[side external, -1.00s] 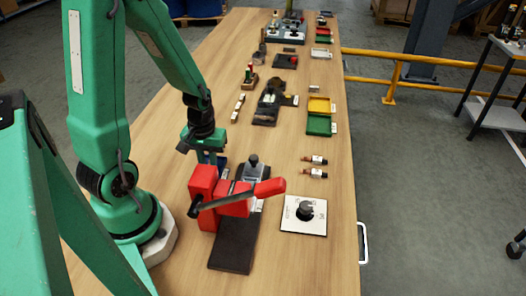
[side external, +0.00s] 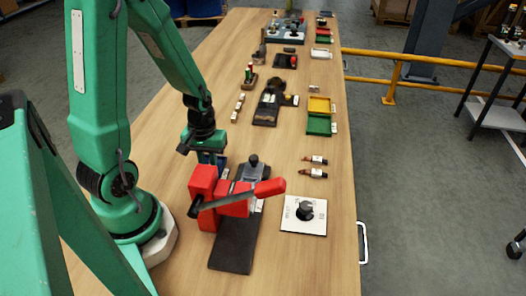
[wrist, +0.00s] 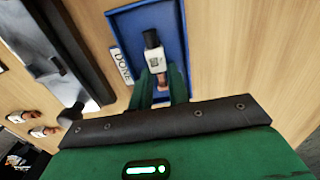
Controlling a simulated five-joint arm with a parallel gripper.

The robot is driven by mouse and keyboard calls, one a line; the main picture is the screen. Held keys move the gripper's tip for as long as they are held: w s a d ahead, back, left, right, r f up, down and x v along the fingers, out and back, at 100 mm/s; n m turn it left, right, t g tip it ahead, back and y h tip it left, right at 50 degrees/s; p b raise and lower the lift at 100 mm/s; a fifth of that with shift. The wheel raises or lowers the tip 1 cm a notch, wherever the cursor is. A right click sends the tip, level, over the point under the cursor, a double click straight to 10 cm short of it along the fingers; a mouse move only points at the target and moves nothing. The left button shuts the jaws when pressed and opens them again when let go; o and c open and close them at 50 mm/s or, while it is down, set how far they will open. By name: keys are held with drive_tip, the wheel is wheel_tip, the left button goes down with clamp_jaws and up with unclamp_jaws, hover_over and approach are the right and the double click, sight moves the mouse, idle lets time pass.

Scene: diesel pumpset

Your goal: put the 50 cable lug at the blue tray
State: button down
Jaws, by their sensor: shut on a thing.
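The cable lug (wrist: 154,58) has a black end, a white label and a copper-coloured tip. The size on its label is too small to read. My gripper (wrist: 161,87) is shut on the copper end in the wrist view. The blue tray (wrist: 178,32) lies behind the lug, which appears within its rim; I cannot tell whether it touches the tray floor. In the side view, my gripper (side external: 204,151) is low over the blue tray (side external: 220,160), mostly hidden behind the red-handled tool. The lug is hidden there.
A red-handled crimping tool (side external: 235,198) on a dark base stands close in front of the tray. Two other lugs (side external: 314,160) lie to the right. A white plate with a knob (side external: 304,213) is at the right edge. A DONE label (wrist: 122,66) adjoins the tray.

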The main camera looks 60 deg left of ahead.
drive_tip(key=shift+f, duration=0.15)
drive_tip(key=c, duration=1.3)
unclamp_jaws()
drive_tip(key=shift+o, duration=0.2)
drive_tip(key=shift+r, duration=3.5)
